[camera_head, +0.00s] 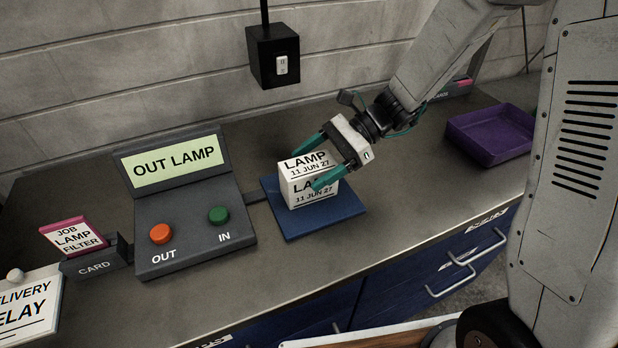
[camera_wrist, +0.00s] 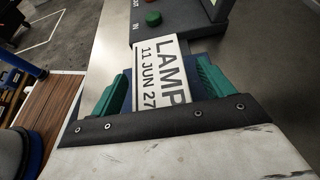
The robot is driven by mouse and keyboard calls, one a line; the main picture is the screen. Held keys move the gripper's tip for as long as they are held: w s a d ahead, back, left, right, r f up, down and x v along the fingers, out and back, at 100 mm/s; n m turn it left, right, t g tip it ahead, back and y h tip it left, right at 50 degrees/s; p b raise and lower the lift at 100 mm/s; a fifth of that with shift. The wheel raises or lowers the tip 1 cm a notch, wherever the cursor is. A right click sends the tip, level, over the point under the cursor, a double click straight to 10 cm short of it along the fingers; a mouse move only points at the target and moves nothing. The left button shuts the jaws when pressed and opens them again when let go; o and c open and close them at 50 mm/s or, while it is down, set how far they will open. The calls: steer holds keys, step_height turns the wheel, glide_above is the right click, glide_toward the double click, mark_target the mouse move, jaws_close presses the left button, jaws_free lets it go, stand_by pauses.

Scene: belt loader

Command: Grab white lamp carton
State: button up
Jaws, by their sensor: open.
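The white lamp carton (camera_head: 303,193) stands on a blue pad (camera_head: 333,221) on the counter. Its top and front carry black print reading "LAMP 11 JUN 27". My gripper (camera_head: 320,162) has its two teal fingers open on either side of the carton, near its upper part. In the wrist view the carton (camera_wrist: 163,75) lies between the fingers (camera_wrist: 160,90), with gaps showing beside it. The near finger covers part of the carton's front in the head view.
A grey console (camera_head: 190,250) with an orange button (camera_head: 162,234), a green button (camera_head: 218,215) and a screen reading "OUT LAMP" stands left of the pad. A card holder (camera_head: 95,262) is further left. A purple tray (camera_head: 487,137) sits at right. A black switch box (camera_head: 274,57) hangs behind.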

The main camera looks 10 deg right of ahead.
steer(key=shift+s+a+f, duration=0.2)
steer(key=shift+a+f, duration=0.15)
steer(key=shift+a, duration=0.25)
steer(key=c, duration=1.2)
steer(key=shift+r, duration=0.1)
steer(key=shift+c, duration=0.2)
